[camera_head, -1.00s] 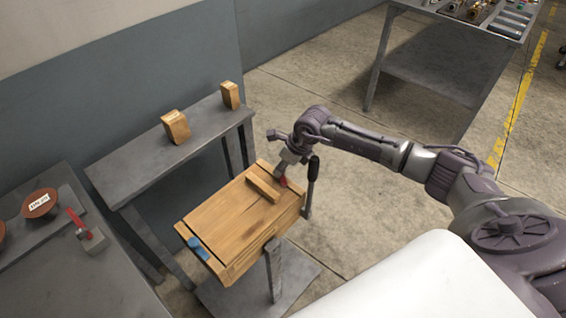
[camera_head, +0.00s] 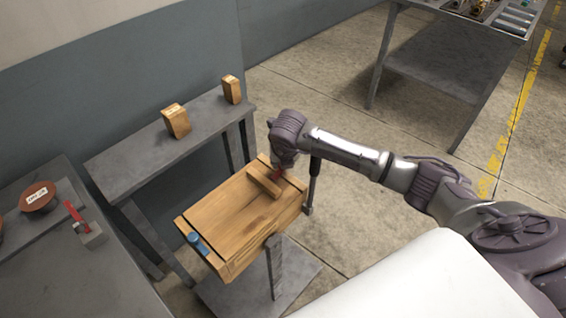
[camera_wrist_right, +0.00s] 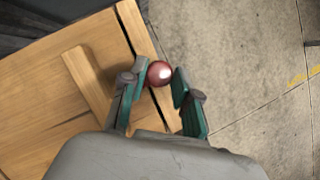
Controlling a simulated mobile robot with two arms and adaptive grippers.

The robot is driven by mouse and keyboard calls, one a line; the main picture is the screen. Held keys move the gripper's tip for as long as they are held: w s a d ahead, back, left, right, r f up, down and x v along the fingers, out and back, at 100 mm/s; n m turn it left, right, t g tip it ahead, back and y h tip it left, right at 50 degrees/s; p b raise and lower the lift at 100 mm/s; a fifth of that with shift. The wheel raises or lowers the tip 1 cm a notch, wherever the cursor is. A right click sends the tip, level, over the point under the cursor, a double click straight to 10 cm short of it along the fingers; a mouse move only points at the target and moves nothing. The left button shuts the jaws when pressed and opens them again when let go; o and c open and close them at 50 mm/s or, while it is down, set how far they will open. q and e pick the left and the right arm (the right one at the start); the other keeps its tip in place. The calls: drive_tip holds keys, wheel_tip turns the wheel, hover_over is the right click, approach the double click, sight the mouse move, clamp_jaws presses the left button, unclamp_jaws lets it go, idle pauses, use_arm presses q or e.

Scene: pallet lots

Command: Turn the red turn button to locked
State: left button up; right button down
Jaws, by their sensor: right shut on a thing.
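The red turn button (camera_wrist_right: 159,73) sits at the right end of the wooden crate's lid, and its rounded top shows in the right wrist view. My right gripper (camera_wrist_right: 158,82) is over that end of the crate with its two fingers shut on the button from both sides. In the head view my right wrist hides most of the red button (camera_head: 278,174). A blue turn button (camera_head: 197,243) is at the crate's near left end. The wooden crate (camera_head: 220,214) has a raised wooden bar (camera_head: 263,183) across its lid. My left gripper is not in view.
The crate rests on a grey stand (camera_head: 274,268), with a dark upright handle (camera_head: 312,185) close beside its right end. A grey bench (camera_head: 140,170) behind holds two wooden blocks. A grey table (camera_head: 105,270) at left holds a red-handled tool (camera_head: 85,228).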

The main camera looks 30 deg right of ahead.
drive_tip(key=shift+m+h, duration=0.3)
drive_tip(key=shift+m, duration=0.3)
drive_tip(key=c, duration=0.8)
unclamp_jaws()
drive_tip(key=shift+c, duration=0.2)
drive_tip(key=shift+r, duration=0.1)
drive_tip(key=v, duration=1.1)
drive_tip(key=shift+r, duration=0.45)
drive_tip(key=shift+a, duration=0.1)
